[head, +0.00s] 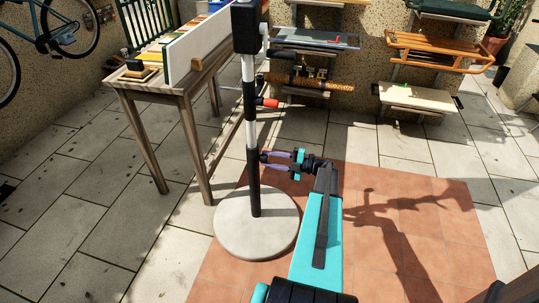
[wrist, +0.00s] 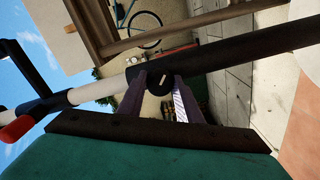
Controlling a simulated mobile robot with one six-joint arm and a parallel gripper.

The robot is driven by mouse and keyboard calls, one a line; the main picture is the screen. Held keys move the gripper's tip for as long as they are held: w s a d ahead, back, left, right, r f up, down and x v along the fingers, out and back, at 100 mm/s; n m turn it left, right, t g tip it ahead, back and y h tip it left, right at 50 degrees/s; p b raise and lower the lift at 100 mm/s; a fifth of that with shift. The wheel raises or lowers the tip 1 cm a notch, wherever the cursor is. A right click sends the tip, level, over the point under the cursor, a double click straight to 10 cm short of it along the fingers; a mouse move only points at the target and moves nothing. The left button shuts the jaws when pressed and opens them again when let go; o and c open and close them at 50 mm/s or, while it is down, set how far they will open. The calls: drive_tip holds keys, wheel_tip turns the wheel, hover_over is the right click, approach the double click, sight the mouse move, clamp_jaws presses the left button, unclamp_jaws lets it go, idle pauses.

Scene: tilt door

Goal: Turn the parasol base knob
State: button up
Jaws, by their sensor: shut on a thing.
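The parasol base is a round pale slab (head: 230,225) on the paving with an upright dark and white pole (head: 253,190). My gripper (head: 264,161) reaches from the right to the lower dark part of the pole, with purple fingers. In the wrist view my gripper (wrist: 162,95) is shut on a round black knob (wrist: 160,79) with a short pale line on its face. The knob sits against the dark pole, which crosses that view at a slant.
A red-tipped part (head: 268,103) sticks out of the pole higher up. A wooden table (head: 150,88) with a white panel (head: 200,45) stands behind left. Wall shelves (head: 415,97) are behind right. Terracotta tiles (head: 420,250) to the right are clear.

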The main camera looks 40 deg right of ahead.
drive_tip(key=m+p, duration=0.5)
drive_tip(key=m, duration=0.1)
drive_tip(key=shift+s+r+p, duration=0.1)
drive_tip(key=shift+p, duration=0.25)
drive_tip(key=shift+f+m+p, duration=0.2)
drive_tip(key=shift+m+p, duration=1.15)
drive_tip(key=shift+m, duration=0.65)
drive_tip(key=o, duration=1)
drive_tip(key=shift+o, duration=0.2)
drive_tip(key=b+v, duration=0.1)
drive_tip(key=v, duration=1.2)
drive_tip(key=shift+s+d, duration=0.2)
drive_tip(key=shift+s, duration=0.15)
